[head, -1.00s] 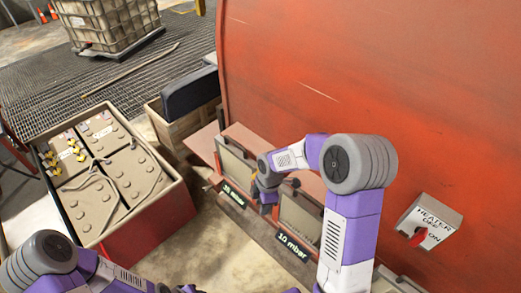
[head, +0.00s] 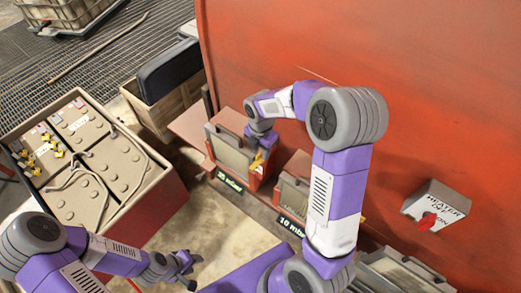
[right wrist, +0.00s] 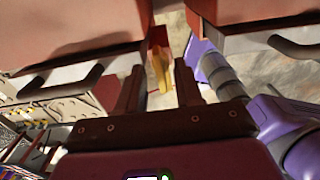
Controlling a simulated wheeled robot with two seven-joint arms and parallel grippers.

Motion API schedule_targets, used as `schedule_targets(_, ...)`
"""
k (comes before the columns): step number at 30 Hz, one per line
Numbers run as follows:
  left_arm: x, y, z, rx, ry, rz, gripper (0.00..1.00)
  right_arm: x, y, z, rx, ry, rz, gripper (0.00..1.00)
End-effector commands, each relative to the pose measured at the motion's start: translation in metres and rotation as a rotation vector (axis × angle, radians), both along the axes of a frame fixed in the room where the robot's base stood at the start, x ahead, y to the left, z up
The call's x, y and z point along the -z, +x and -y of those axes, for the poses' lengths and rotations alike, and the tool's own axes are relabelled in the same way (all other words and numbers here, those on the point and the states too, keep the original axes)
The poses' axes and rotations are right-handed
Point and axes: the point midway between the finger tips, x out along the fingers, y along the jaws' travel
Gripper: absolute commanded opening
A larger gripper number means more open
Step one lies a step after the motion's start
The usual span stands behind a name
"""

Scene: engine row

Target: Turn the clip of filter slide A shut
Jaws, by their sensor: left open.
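Two filter slides stand in a row against the red housing. The left slide (head: 228,151) has a dark label under it that is hard to read; the right slide (head: 292,192) is labelled 10 mbar. I cannot tell by letter which is A. A yellow clip (head: 257,161) is at the right edge of the left slide. It also shows in the right wrist view (right wrist: 160,68), beyond and between my fingers. My right gripper (right wrist: 158,90) is open, fingers apart, close to this clip; its tips are mostly hidden in the head view. My left gripper (head: 192,270) is open and empty, low over the floor.
A grey heater switch box (head: 436,205) with a red knob is on the housing at right. A red crate of battery-like blocks (head: 160,205) stands at left. A wooden box with a dark case (head: 168,75) stands behind. Bare floor lies between the crate and the slides.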

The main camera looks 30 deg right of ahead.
Motion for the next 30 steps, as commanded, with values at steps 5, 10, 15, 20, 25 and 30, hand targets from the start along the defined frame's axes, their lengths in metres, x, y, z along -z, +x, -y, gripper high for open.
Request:
schedule_targets(5,0.0000,-0.0004,0.0001,0.000,0.000,-0.001,0.43,0.0031,-0.0001,0.0003,0.001,0.000,0.000,0.35)
schedule_targets(10,0.0000,-0.0003,0.0002,0.000,0.000,-0.001,0.43,0.0029,-0.0001,0.0002,0.001,0.000,0.000,0.29)
schedule_targets(15,0.0000,-0.0003,0.0002,0.000,0.000,-0.001,0.43,0.0028,-0.0002,0.0001,0.001,0.000,0.000,0.03)
schedule_targets(20,-0.0001,-0.0002,0.0001,0.000,0.000,0.000,0.43,0.0027,-0.0002,0.0001,0.001,0.000,0.000,0.00)
schedule_targets(25,0.0000,-0.0002,0.0000,0.000,0.000,-0.001,0.43,0.0027,-0.0002,0.0001,0.010,0.000,0.000,0.00)
schedule_targets(30,0.0002,-0.0002,0.0001,0.000,0.000,-0.001,0.43,0.0027,-0.0001,0.0000,0.056,0.000,0.000,0.00)
